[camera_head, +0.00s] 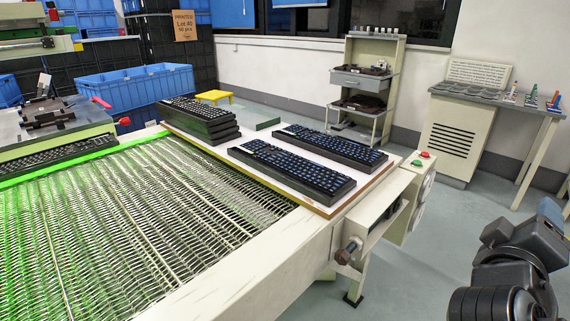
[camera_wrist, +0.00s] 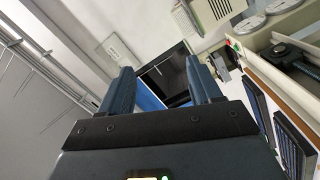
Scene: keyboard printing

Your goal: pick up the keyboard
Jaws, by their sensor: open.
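Several black keyboards lie on a white board (camera_head: 219,148) at the end of the conveyor. One keyboard with blue-lit keys (camera_head: 291,170) lies at the front, and another (camera_head: 331,147) lies behind it to the right. A stack of keyboards (camera_head: 199,117) stands at the left of the board. Another keyboard (camera_head: 60,152) lies at the conveyor's far left. In the wrist view my gripper (camera_wrist: 158,82) is open and empty, with its two fingers apart. Keyboards show at that view's right edge (camera_wrist: 292,130), away from the fingers. In the head view, only part of my arm shows at the lower right.
A green-lit wire mesh conveyor (camera_head: 140,220) fills the left. Red and green buttons (camera_head: 421,157) sit on a box at the board's right. A shelf cart (camera_head: 362,85), a blue crate (camera_head: 136,86) and a side table (camera_head: 500,98) stand behind. Floor is clear at the right.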

